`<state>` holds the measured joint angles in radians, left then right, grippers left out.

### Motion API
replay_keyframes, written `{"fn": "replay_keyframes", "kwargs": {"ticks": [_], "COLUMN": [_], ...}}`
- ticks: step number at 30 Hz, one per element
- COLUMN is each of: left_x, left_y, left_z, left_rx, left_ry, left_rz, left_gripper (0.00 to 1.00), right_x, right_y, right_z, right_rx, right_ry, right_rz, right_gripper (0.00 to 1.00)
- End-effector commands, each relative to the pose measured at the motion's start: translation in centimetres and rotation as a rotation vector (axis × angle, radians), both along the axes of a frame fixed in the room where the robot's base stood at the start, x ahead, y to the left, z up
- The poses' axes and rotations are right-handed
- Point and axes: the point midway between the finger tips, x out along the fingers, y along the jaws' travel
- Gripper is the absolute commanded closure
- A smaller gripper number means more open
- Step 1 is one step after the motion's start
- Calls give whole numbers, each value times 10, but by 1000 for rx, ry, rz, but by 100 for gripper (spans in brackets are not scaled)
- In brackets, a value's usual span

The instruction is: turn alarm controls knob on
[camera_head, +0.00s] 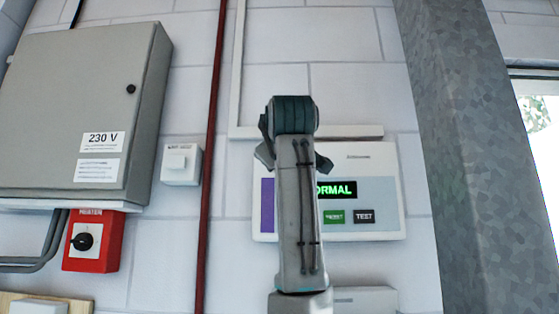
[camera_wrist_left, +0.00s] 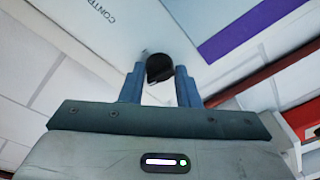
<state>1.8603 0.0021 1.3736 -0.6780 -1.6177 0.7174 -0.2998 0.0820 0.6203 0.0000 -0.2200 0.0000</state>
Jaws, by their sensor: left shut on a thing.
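The white alarm panel (camera_head: 362,190) is on the wall in the head view, with a purple stripe, a lit green display whose visible letters read "ORMAL", and a green and a black button. My left arm stands in front of its left half and hides the knob there. In the left wrist view, a black knob (camera_wrist_left: 158,68) sits on the panel face (camera_wrist_left: 100,30) near lettering starting "CONTR". The blue fingers of my left gripper (camera_wrist_left: 160,76) are on either side of the knob, shut on it. The knob's pointer direction is not clear. My right gripper is not in view.
A grey electrical cabinet (camera_head: 60,110) marked 230 V hangs at left, above a red box (camera_head: 108,250) with a black rotary switch. A small white switch (camera_head: 181,165) and a red pipe (camera_head: 211,150) are left of the panel. A grey column (camera_head: 470,150) stands at right.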

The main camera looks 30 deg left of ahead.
Motion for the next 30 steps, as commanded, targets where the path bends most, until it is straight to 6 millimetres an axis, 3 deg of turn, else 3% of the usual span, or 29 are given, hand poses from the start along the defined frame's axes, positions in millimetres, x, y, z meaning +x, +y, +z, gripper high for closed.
{"fn": "replay_keyframes", "kwargs": {"ticks": [6,30], "left_x": [-2,-2], "left_y": [0,1], "left_z": [-2,-2], "left_rx": [173,820], "left_ry": [98,494], "left_rz": [0,2], "left_gripper": [94,94], "right_x": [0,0], "right_y": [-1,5], "right_z": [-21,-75], "right_rx": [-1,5], "right_ry": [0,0], "right_rz": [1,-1], "right_gripper": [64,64]}}
